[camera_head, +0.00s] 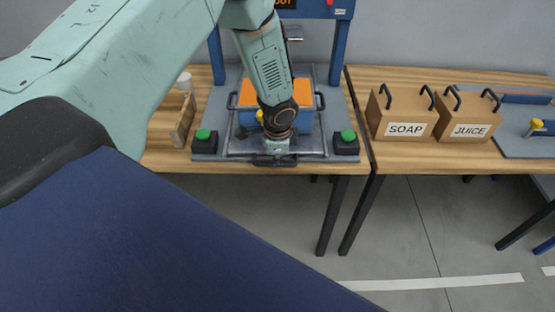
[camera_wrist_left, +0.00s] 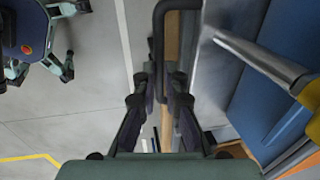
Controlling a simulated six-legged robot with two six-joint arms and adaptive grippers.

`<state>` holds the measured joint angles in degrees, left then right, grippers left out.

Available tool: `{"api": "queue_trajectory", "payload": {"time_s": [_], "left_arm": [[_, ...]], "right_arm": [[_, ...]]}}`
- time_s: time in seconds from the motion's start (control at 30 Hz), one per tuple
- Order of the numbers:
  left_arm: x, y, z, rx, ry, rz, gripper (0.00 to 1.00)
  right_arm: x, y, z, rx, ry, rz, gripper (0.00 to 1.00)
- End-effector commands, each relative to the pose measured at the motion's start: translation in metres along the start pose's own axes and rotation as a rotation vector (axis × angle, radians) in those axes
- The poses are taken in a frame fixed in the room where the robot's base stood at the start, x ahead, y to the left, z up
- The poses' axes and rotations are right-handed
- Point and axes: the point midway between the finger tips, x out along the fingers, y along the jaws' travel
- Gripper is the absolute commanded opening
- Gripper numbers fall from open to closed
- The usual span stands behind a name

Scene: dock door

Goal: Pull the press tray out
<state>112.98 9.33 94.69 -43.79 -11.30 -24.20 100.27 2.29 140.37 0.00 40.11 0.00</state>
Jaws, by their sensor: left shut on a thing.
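The press tray (camera_head: 315,142) is a grey metal tray in the blue-framed press (camera_head: 339,50), over the press's grey base plate. A blue block with an orange top (camera_head: 246,95) sits at the tray. In the left wrist view the tray's pale metal edge (camera_wrist_left: 212,75) runs beside the blue block (camera_wrist_left: 262,85). My left gripper (camera_head: 275,159) is at the tray's front edge, shut on the dark handle (camera_wrist_left: 160,45). In the left wrist view its fingers (camera_wrist_left: 160,100) lie on both sides of the handle bar. My arm hides the tray's middle. My right gripper is out of view.
Green buttons (camera_head: 204,135) (camera_head: 347,136) flank the tray on dark boxes. A wooden box (camera_head: 178,122) stands left. The SOAP box (camera_head: 402,112) and JUICE box (camera_head: 466,115) stand on the right table. Open floor (camera_head: 290,225) lies in front of the tables.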

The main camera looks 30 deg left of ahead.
Motion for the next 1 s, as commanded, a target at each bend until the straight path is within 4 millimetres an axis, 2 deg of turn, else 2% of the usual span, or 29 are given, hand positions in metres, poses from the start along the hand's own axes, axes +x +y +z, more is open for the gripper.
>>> {"api": "queue_trajectory", "payload": {"time_s": [0.17, 0.2, 0.47, 0.8, 1.0], "left_arm": [[0.001, 0.000, 0.001, -0.001, -0.001, 0.002, 0.00], [0.001, 0.000, 0.001, -0.001, -0.001, 0.002, 0.11], [0.001, 0.001, 0.000, 0.000, -0.001, 0.001, 0.33], [-0.003, 0.002, 0.000, 0.000, 0.000, 0.000, 0.34], [-0.027, 0.002, -0.001, 0.000, 0.002, -0.002, 0.34]], "right_arm": [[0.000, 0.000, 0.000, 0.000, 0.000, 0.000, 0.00], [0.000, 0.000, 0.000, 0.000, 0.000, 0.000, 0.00], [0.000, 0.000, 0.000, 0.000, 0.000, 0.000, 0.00], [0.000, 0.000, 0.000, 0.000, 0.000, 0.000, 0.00], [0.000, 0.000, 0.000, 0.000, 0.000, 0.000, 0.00]]}}
